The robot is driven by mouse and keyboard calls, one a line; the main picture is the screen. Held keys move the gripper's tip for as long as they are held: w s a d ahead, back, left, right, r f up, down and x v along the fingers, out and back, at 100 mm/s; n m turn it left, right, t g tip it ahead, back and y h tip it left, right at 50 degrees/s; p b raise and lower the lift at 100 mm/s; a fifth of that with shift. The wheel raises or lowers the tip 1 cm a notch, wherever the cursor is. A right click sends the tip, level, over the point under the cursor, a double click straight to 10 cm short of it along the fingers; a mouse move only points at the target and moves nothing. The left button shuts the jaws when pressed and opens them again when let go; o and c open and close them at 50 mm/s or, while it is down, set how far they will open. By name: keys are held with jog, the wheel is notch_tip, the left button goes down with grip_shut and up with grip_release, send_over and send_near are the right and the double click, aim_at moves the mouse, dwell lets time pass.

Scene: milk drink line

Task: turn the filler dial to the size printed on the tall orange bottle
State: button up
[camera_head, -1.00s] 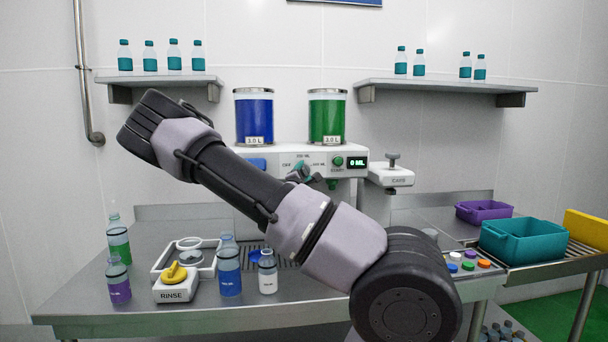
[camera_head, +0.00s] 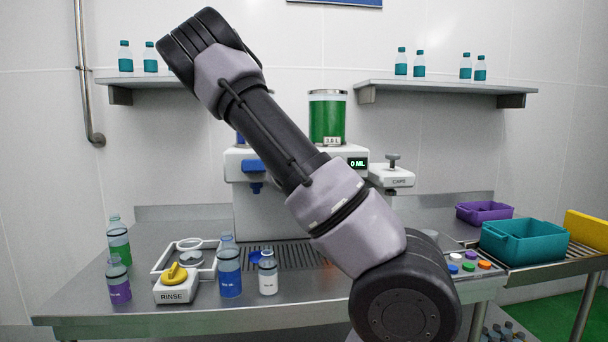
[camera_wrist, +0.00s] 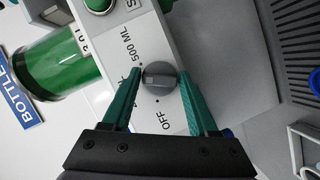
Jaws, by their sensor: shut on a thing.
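In the wrist view the grey round filler dial (camera_wrist: 160,79) sits on the filler's white panel, between the green fingers of my gripper (camera_wrist: 160,72). My gripper is shut on the dial, one finger at each side. "OFF" and "500 ML" are printed around the dial; another label is partly covered by the left finger. I cannot tell which mark the dial points to. In the head view my arm hides the dial and gripper. The filler's display (camera_head: 357,163) reads 0 ML. No tall orange bottle can be made out; only a small orange patch shows beside my arm.
A green tank (camera_head: 327,117) stands on the filler. A yellow-knobbed rinse unit (camera_head: 175,285), a blue-labelled bottle (camera_head: 230,275) and other bottles stand on the counter's left. A caps unit (camera_head: 392,178), a teal crate (camera_head: 522,241) and a purple crate (camera_head: 484,211) are at right.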

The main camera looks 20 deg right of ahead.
jog(key=m+y, duration=0.2)
jog(key=m, duration=0.2)
jog(key=shift+m+y, duration=0.3)
jog(key=shift+y, duration=0.1)
jog(key=shift+g, duration=0.3)
jog(key=o, duration=1.2)
jog(key=shift+o, duration=0.2)
jog(key=v, duration=1)
jog(key=shift+s+r, duration=0.15)
jog(key=shift+s, duration=0.25)
